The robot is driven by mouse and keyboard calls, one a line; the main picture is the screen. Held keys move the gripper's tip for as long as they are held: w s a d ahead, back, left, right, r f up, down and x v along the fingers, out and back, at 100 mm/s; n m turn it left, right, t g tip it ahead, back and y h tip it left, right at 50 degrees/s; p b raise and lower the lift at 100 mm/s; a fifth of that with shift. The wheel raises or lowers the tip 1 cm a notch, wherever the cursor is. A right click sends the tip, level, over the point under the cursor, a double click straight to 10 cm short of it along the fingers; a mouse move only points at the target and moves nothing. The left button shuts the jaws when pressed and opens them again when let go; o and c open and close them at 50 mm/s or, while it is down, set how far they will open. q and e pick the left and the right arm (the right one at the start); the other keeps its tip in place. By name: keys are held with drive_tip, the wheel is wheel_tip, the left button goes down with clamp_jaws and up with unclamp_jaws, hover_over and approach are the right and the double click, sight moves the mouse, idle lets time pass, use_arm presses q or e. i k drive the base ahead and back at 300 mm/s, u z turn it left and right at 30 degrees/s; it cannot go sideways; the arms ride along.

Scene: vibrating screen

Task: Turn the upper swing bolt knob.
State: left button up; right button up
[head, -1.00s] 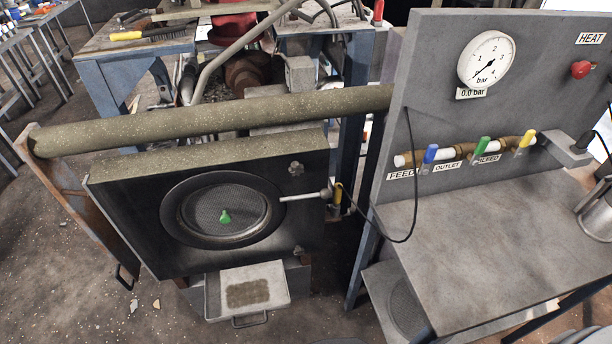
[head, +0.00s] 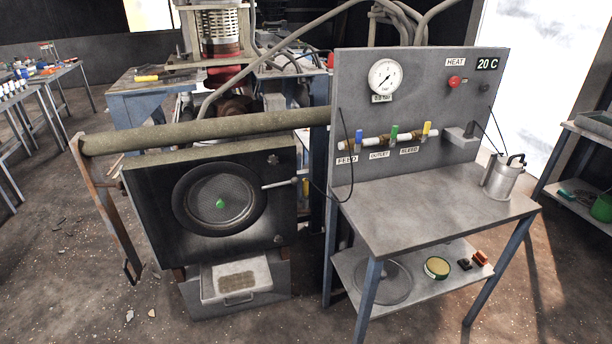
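The upper swing bolt knob (head: 273,160) is a small grey lobed knob at the upper right of the dark square screen housing (head: 150,220). A similar lower knob (head: 278,239) sits near the housing's lower right. Neither of my grippers is in the head view.
A grey bench (head: 430,215) with a gauge panel (head: 450,100) stands right of the housing. A thick pipe (head: 210,131) runs above the housing. A shallow tray (head: 207,287) juts out below it. The floor in front is open, with small debris.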

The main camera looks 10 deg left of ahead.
sight(273, 159)
drive_tip(key=z, duration=0.7)
drive_tip(key=i, duration=1.15)
drive_tip(key=u, duration=0.2)
